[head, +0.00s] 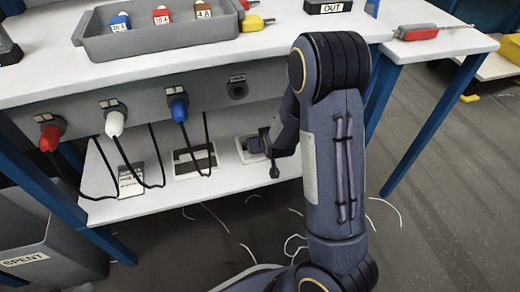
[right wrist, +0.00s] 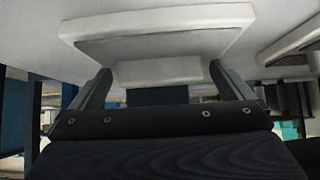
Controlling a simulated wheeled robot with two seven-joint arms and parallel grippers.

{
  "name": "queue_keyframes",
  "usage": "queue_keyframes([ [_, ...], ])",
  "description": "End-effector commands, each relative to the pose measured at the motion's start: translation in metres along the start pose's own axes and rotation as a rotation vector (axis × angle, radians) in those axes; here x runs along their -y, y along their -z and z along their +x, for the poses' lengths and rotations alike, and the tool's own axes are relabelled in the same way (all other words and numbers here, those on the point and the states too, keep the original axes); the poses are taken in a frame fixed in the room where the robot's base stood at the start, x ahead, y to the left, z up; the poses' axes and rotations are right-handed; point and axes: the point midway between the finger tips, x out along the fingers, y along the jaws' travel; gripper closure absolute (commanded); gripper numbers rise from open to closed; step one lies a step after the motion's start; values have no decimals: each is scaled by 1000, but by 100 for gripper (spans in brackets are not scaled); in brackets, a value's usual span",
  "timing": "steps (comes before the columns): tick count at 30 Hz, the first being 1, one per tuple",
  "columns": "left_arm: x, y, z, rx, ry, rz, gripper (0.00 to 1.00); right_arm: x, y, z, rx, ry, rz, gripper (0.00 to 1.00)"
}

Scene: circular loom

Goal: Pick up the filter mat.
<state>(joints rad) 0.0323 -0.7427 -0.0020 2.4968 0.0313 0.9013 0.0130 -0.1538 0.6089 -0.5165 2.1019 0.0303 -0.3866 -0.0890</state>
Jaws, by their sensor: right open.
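My right gripper (head: 269,153) reaches in over the white lower shelf under the table. In the right wrist view its two fingers (right wrist: 161,82) stand wide apart, open, with nothing clasped between them. Just beyond the fingertips is a pale framed holder (right wrist: 130,72) with a flat grey panel (right wrist: 150,45) in it. The panel may be the filter mat, but I cannot tell for sure. In the head view the holder (head: 241,155) is partly hidden by the gripper. My left gripper is not in view.
A second framed tray (head: 194,172) and a printed card (head: 130,181) sit left on the shelf. Red, white and blue plugs with hanging black cables (head: 155,160) line the panel above. A grey bin (head: 45,225) stands left. The table's blue leg (head: 435,125) is to the right.

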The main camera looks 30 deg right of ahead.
Motion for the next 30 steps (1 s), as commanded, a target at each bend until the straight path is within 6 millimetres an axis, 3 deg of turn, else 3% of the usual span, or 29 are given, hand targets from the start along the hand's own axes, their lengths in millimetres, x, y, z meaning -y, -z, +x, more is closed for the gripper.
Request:
queue_keyframes([
  [9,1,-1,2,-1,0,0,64,0,1,6,0,1,0,0],
  [19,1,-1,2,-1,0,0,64,0,1,6,0,1,0,41],
  [30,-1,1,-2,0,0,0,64,0,7,-1,-1,0,1,41],
])
